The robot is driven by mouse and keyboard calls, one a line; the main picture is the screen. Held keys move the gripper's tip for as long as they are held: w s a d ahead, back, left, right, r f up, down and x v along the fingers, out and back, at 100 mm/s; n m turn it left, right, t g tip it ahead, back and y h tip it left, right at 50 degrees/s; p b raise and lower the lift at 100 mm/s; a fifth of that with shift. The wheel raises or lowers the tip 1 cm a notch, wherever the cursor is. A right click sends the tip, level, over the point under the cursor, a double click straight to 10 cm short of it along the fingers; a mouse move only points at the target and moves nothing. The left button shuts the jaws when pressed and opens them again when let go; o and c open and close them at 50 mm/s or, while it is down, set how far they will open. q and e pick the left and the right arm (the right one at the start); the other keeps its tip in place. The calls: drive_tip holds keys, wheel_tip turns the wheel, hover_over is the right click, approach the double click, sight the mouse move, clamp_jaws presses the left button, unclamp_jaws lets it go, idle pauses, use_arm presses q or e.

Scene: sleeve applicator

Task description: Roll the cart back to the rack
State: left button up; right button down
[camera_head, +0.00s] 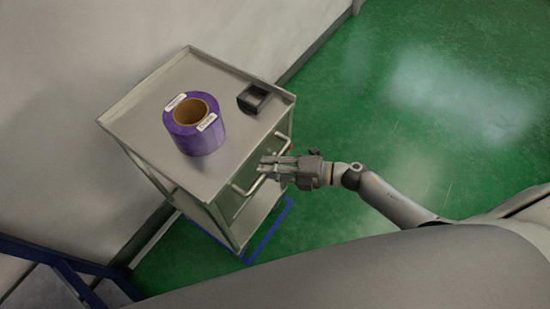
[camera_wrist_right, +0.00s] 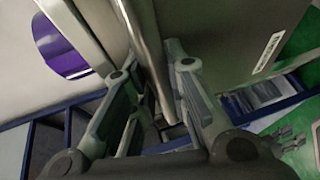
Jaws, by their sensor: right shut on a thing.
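The grey cart (camera_head: 143,103) stands against the pale wall in the head view. A purple roll (camera_head: 196,126) with a brown core sits on its top tray. My right gripper (camera_head: 265,168) is at the handle (camera_head: 243,188) on the cart's right side. In the right wrist view the handle bar (camera_wrist_right: 143,45) runs between the fingers of my right gripper (camera_wrist_right: 155,95), which is shut on it. The purple roll shows in part at the upper left of that view (camera_wrist_right: 58,48). My left gripper is not in view. I cannot make out a rack for certain.
A small black holder (camera_head: 253,99) sits on the cart's top near its right edge. A blue frame (camera_head: 62,258) stands at the lower left. Green floor at the right is clear.

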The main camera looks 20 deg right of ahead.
drive_tip(key=s+a+p, duration=0.1)
drive_tip(key=s+a, duration=0.9)
drive_tip(key=a, duration=0.3)
drive_tip(key=s+a+p, duration=0.1)
drive_tip(key=s+a, duration=1)
drive_tip(key=a, duration=0.2)
drive_tip(key=shift+a, duration=0.4)
drive_tip(key=shift+s, duration=0.1)
drive_tip(key=c, duration=1.4)
unclamp_jaws()
drive_tip(key=shift+a, duration=0.15)
drive_tip(key=shift+d, duration=0.2)
drive_tip(key=v, duration=1.1)
drive_tip(key=shift+s+d+r, duration=0.1)
drive_tip(key=shift+s+d, duration=0.05)
drive_tip(key=shift+d, duration=0.2)
